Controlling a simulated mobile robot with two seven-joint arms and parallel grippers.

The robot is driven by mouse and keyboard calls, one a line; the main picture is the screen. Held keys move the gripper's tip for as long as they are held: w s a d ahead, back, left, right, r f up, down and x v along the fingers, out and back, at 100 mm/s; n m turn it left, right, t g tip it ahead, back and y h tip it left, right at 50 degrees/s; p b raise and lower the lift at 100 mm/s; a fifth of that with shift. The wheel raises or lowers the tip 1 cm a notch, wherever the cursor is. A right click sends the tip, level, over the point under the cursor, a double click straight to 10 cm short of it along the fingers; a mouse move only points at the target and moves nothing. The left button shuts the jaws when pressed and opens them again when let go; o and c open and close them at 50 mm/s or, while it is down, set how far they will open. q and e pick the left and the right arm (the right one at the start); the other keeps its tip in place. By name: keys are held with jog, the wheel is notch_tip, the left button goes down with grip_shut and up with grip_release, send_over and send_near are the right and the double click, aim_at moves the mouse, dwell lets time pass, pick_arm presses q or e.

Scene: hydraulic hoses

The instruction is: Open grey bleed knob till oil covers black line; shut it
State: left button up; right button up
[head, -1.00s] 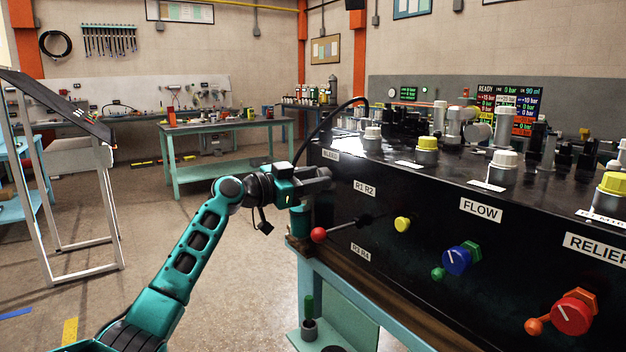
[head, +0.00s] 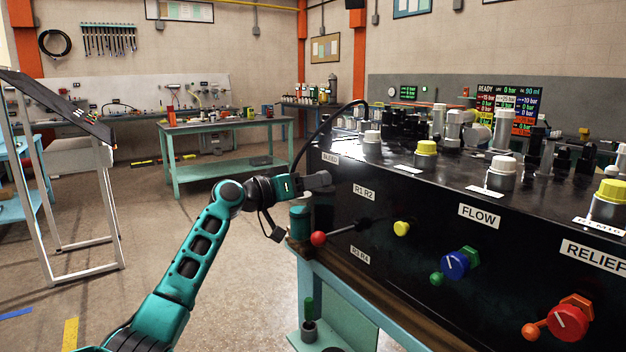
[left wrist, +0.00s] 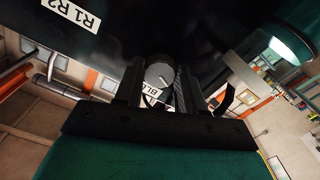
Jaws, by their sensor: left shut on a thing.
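The grey bleed knob (left wrist: 158,73) shows in the left wrist view as a round face with a dark slot line. It sits between the two dark fingers of my left gripper (left wrist: 158,92), which is shut on it. In the head view my left gripper (head: 322,180) is at the left end of the black panel, just below the BLEED label (head: 330,159), and hides the knob. The label is partly covered in the left wrist view (left wrist: 154,92). I cannot make out an oil level or a black line. My right gripper is not in view.
A teal cylinder (head: 299,223) stands just below my left gripper. A black hose (head: 322,130) arches above the gripper.

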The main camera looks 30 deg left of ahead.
pick_arm(q)
jog(key=shift+n+p, duration=0.85)
jog(key=shift+n, duration=1.25)
jog(key=o, duration=1)
jog(key=shift+o, duration=0.2)
jog(key=b+v, duration=0.2)
jog(key=v, duration=1.1)
jog(key=shift+f, duration=0.1)
